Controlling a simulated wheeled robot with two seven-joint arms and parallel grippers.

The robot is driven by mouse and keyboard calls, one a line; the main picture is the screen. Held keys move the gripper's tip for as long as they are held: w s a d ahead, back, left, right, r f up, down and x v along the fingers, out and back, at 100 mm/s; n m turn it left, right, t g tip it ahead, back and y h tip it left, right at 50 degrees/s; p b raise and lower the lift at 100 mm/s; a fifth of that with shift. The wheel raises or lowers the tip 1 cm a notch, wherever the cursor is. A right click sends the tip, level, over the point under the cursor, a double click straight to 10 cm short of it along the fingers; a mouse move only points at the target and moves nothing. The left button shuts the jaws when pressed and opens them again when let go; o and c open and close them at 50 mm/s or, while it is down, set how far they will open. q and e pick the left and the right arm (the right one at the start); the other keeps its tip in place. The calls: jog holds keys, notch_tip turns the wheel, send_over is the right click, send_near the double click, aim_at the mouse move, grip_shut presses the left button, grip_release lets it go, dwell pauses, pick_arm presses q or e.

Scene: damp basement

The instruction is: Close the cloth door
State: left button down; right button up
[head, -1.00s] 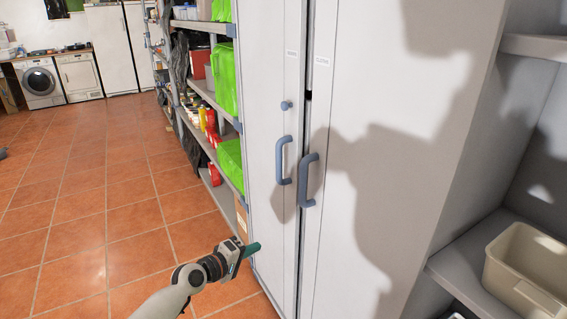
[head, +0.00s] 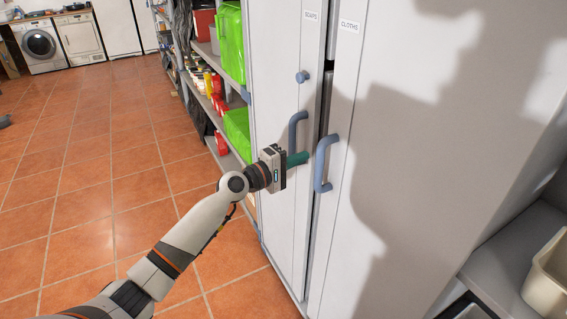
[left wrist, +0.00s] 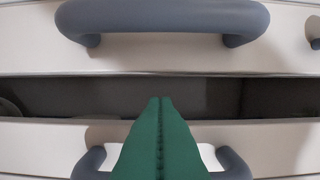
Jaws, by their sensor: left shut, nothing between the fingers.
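The cloth door (head: 400,130) is the right door of a tall pale cabinet, labelled CLOTHS. A narrow dark gap (head: 327,85) runs between it and the left door (head: 277,90); the left wrist view shows the cabinet interior through this gap (left wrist: 200,95). The cloth door's blue-grey handle (head: 321,165) is just right of my left gripper (head: 303,158). My left gripper is shut and empty, its green fingers pointing at the doors between the two handles. In the left wrist view the fingers (left wrist: 160,105) partly hide the lower handle (left wrist: 235,165). I cannot tell whether they touch anything.
Shelving with green bins (head: 230,45) stands left of the cabinet. A shelf with a beige bin (head: 548,275) is at right. The tiled floor (head: 110,180) at left is clear.

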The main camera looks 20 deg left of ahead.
pick_arm(q)
jog(key=s+d+p, duration=0.2)
jog(key=d, duration=0.1)
jog(key=shift+s+p, duration=0.25)
jog(key=shift+p, duration=0.15)
